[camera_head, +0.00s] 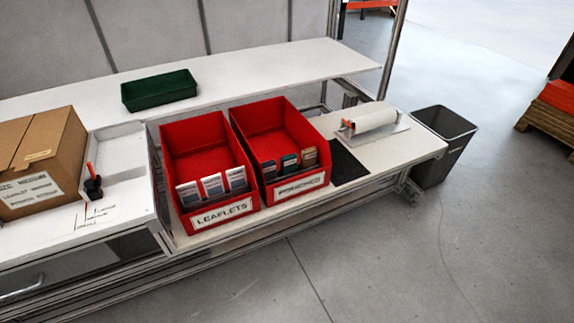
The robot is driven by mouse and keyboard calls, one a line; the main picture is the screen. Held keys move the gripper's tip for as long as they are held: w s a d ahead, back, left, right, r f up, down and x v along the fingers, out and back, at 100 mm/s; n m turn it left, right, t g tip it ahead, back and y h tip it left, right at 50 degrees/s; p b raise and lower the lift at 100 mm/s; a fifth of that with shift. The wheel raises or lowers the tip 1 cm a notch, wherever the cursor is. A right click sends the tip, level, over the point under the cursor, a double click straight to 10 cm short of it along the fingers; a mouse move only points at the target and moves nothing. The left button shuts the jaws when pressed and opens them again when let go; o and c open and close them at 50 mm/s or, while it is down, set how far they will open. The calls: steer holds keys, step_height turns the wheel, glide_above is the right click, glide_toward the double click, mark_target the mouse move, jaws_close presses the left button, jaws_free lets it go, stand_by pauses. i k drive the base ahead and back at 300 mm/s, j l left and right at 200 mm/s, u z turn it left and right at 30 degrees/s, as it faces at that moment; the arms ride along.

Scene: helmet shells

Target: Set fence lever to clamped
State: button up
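A small lever with a red handle tip (90,169) and a black base (93,190) stands on the white bench top at the left. It is at the front left corner of a shallow white tray-like frame (118,131), which may be the fence. The handle looks roughly upright. I cannot tell whether it is clamped or loose. A white label with small lines and print (97,216) lies on the bench in front of the lever; its words are too small to read. My gripper is not in view.
A cardboard box (38,165) stands close left of the lever. Red bins marked leaflets (222,212) and pouches (299,186) stand to the right. A green tray (158,90) sits on the back shelf. A roll (370,118) and grey bin (443,145) are further right. The front floor is clear.

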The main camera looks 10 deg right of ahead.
mark_target(94, 177)
steer(key=i+j+u, duration=0.5)
steer(key=i, duration=0.4)
steer(key=i+j+u, duration=0.25)
steer(key=i, duration=0.25)
steer(key=i+j+u, duration=0.1)
steer(key=i+u, duration=0.15)
steer(key=i, duration=0.25)
steer(key=k+l, duration=0.35)
steer(key=l, duration=0.2)
steer(key=k+l+u, duration=0.1)
steer(key=k+l, duration=0.3)
steer(key=l, duration=0.15)
steer(key=k+l, duration=0.35)
steer(key=l, duration=0.2)
steer(key=k+l, duration=0.4)
steer(key=l, duration=0.15)
steer(key=i, duration=0.25)
steer(key=u, duration=0.05)
